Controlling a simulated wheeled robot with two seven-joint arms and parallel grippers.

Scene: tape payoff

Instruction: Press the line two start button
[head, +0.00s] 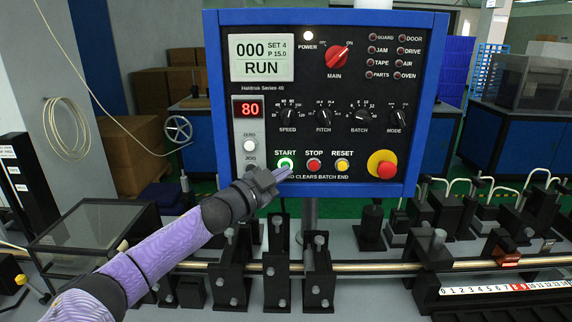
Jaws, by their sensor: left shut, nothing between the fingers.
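The start button (286,164) is a small green-ringed button under the START label on the blue-framed control panel (330,187). The panel's screen (261,57) reads "000", "SET 4", "P 15.0" and "RUN". My left gripper (284,175) is shut and empty, with its tip just below the start button, at or very near the panel face. I cannot tell whether it touches the button. The red stop button (314,165) and yellow reset button (342,165) sit to the right of it. My right gripper is not in view.
A red emergency knob on a yellow base (382,164) is at the panel's lower right. Below the panel, black fixtures (319,275) line a metal rail (370,267). A clear-topped box (90,232) stands at the left. A ruler strip (505,287) lies at the right.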

